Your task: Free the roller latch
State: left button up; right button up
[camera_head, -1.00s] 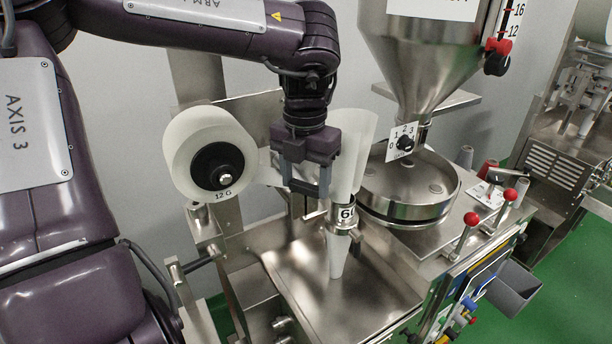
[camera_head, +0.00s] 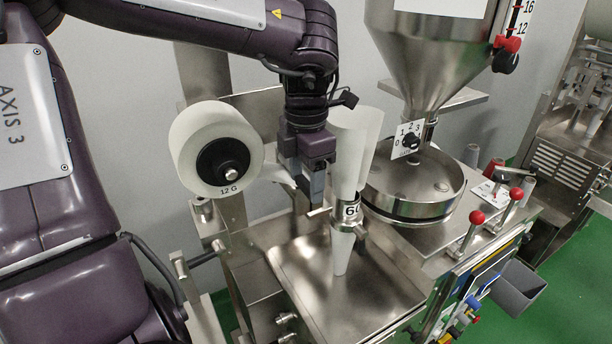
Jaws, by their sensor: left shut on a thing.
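My left gripper (camera_head: 312,198) points down beside the white paper forming tube, to the right of the film roll. Its grey fingers are seen close together and shut on a small metal lever, which I take to be the roller latch (camera_head: 318,212); its end shows just under the fingertips. The fingers hide most of the latch. The white film roll (camera_head: 190,140) with a black hub and a "12 G" label hangs on the left. White film (camera_head: 275,168) runs from it behind the gripper to the forming tube (camera_head: 352,150). My right gripper is out of view.
A steel hopper (camera_head: 425,50) and a round dosing drum (camera_head: 412,186) stand right of the tube. Red-knobbed levers (camera_head: 477,217) stand at right.

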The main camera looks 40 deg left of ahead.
aim_at(308, 183)
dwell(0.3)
pick_arm(q)
jog(key=o, duration=1)
jog(key=shift+w, duration=0.15)
notch_tip(308, 183, up, 8)
jog(key=shift+f, duration=0.15)
jog(key=shift+d, duration=0.1)
